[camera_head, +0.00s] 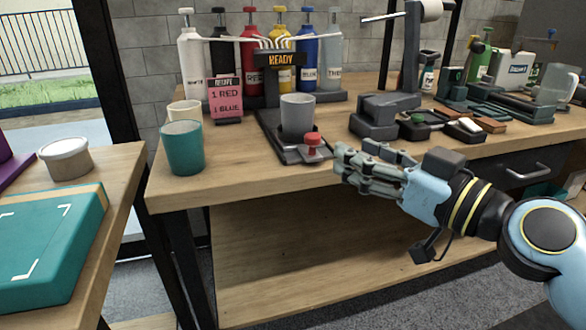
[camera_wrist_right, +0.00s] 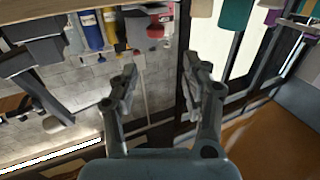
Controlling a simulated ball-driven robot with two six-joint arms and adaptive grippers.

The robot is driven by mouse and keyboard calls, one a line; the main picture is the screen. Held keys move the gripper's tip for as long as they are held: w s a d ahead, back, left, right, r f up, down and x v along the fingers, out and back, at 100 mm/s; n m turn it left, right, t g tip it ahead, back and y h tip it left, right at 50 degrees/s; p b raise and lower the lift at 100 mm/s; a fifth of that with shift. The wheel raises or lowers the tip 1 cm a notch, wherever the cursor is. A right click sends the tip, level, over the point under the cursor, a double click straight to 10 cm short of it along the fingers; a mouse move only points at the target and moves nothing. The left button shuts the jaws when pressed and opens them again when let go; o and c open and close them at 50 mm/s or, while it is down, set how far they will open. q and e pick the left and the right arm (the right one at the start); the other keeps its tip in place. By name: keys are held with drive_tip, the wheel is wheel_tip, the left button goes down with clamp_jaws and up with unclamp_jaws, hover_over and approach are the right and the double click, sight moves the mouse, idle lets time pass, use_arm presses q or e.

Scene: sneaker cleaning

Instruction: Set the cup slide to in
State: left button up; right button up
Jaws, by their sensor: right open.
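The cup slide is a dark carriage with a red knob (camera_head: 312,139) at its front, on the dark base (camera_head: 267,126) of the paint dispenser. A grey cup (camera_head: 297,112) stands upright on it, apparently forward of the dispenser head (camera_head: 281,59), which reads READY. The slide sits at the near end of its base. My right gripper (camera_head: 342,163) is open and empty, just right of and a little nearer than the knob, apparently apart from it. Its open fingers also show in the right wrist view (camera_wrist_right: 157,88). My left gripper is out of view.
A teal cup (camera_head: 182,148) and a cream cup (camera_head: 185,112) stand left of the dispenser, near a pink recipe card (camera_head: 226,97). Several paint bottles stand behind.

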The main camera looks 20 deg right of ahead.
sight(318, 140)
drive_tip(key=x, duration=0.3)
drive_tip(key=p+x, duration=0.1)
drive_tip(key=x, duration=0.3)
drive_tip(key=f+x, duration=0.1)
drive_tip(key=x, duration=0.3)
drive_tip(key=shift+w+d, duration=0.15)
drive_tip(key=shift+d, duration=0.15)
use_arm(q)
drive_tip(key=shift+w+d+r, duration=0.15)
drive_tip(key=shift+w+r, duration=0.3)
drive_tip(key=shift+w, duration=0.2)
use_arm(e)
drive_tip(key=c, duration=0.9)
clamp_jaws()
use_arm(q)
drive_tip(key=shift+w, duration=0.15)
use_arm(e)
drive_tip(key=shift+w+f, duration=0.1)
